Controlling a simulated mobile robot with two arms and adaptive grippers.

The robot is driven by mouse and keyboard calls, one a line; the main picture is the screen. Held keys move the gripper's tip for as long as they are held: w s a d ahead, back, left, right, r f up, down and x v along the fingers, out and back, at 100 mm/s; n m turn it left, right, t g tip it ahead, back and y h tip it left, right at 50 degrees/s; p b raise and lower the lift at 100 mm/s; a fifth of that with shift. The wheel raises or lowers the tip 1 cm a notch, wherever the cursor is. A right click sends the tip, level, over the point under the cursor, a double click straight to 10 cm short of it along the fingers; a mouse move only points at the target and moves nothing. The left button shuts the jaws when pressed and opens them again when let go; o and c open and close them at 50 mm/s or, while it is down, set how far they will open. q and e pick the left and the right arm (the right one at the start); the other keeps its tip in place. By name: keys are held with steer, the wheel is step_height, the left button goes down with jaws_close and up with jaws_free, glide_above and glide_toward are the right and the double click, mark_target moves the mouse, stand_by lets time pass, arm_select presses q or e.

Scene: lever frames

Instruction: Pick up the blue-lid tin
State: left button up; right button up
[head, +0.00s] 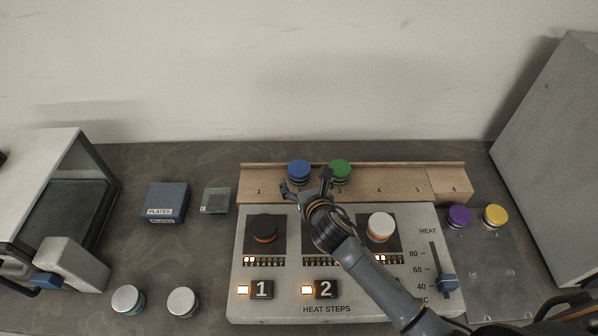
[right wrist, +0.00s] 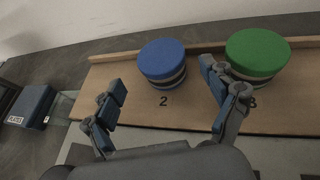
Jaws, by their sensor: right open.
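The blue-lid tin (head: 299,171) stands upright on the wooden rack (head: 262,184) at slot 2. In the right wrist view the blue-lid tin (right wrist: 163,62) shows its blue lid over a banded body, just above the number 2. The green-lid tin (head: 340,170) stands beside it at slot 3. My right gripper (head: 306,184) is in front of the two tins. In the right wrist view my right gripper (right wrist: 165,95) is open and empty, its fingers spread either side of the blue-lid tin's line, the right finger overlapping the green-lid tin (right wrist: 257,55). My left gripper is not in view.
The heat panel (head: 245,310) lies under my right arm with a black-lid tin (head: 264,228) and a white-lid tin (head: 381,227). Purple (head: 459,216) and yellow (head: 494,215) tins stand right. A plates box (head: 165,202) and two silver-lid tins (head: 128,299) stand left.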

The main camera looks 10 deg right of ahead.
mark_target(302, 175)
steer(key=shift+p+x, duration=0.4)
steer(key=shift+x, duration=2.4)
steer(key=shift+d+r, duration=0.15)
steer(key=shift+r, duration=0.05)
steer(key=c, duration=1.3)
